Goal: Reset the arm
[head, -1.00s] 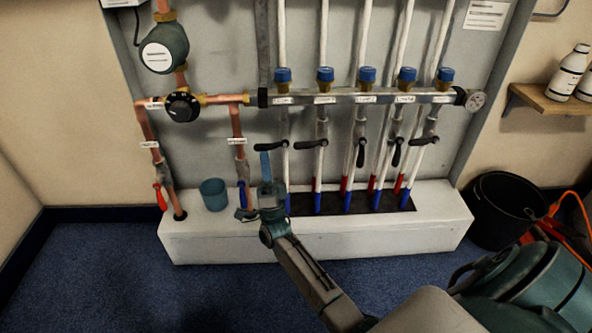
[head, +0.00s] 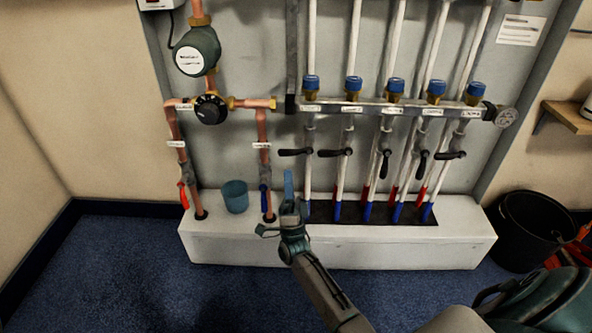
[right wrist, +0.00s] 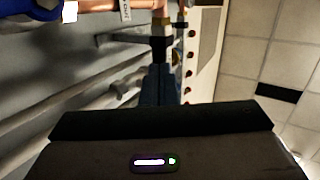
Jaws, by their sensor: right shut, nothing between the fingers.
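My right gripper (head: 288,188) is in front of the white ledge, its blue-grey fingers pointing up and closed together with nothing held. It is just right of the blue-handled copper pipe and below the first black loop lever (head: 296,152). In the right wrist view the closed fingers (right wrist: 158,86) show at the middle, with pipes beyond them. Whether the gripper touches anything is unclear. My left gripper is not in view.
A teal cup (head: 235,196) stands on the white ledge (head: 340,248) left of the gripper. A red-handled valve (head: 184,195) is on the left pipe. A black bucket (head: 530,230) stands on the floor at right. Blue carpet (head: 130,270) is free at left.

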